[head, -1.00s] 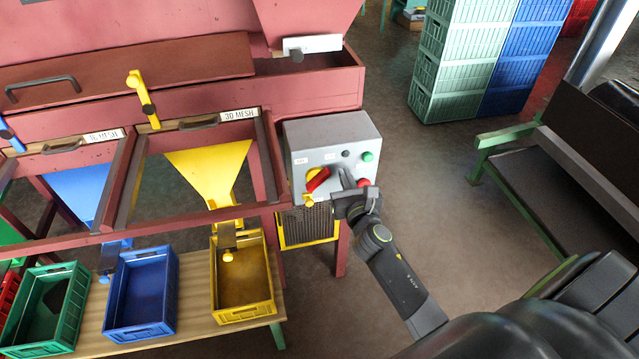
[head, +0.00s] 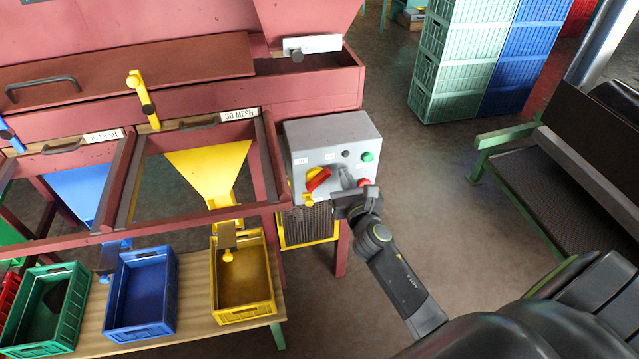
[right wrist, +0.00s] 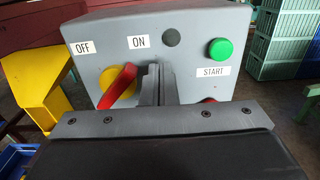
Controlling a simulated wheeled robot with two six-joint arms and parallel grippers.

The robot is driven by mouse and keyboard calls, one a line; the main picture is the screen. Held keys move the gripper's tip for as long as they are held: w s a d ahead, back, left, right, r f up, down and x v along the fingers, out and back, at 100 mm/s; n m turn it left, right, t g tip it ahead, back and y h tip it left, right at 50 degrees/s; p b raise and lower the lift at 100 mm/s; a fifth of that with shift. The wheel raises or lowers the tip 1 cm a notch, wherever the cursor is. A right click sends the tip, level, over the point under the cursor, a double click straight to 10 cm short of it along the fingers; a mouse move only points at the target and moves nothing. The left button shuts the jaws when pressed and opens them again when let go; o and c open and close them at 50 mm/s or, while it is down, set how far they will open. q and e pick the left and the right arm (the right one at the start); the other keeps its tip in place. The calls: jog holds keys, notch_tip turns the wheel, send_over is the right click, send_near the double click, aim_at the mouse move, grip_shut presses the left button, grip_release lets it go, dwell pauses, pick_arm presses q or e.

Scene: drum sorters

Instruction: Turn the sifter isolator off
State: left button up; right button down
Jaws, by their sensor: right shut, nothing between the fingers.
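The sifter isolator is a red handle on a yellow round plate (head: 318,178), on the front of a grey control box (head: 325,133). In the right wrist view the red handle (right wrist: 118,86) slants, its upper end leaning right towards the ON label (right wrist: 138,42); the OFF label (right wrist: 83,48) is at upper left. My right gripper (head: 343,174) is shut and empty, just right of the handle. In the right wrist view its fingertips (right wrist: 153,78) stand close beside the handle's right side; I cannot tell whether they touch. My left gripper is not in view.
A green START button (right wrist: 219,51) sits at the box's upper right. A red button (head: 364,183) below it is partly hidden by my gripper. A yellow chute (head: 210,168) and yellow crate (head: 243,285) lie left. Floor right of the box is open.

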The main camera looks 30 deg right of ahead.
aim_at(339, 162)
jog(key=shift+w, duration=0.1)
jog(key=shift+x, duration=1.45)
jog(key=shift+v, duration=0.9)
jog(key=shift+w+a, duration=0.1)
jog(key=shift+a, duration=0.05)
jog(key=shift+w+a, duration=0.2)
jog(key=shift+a, duration=0.7)
jog(key=shift+f, duration=0.15)
jog(key=shift+s, duration=0.15)
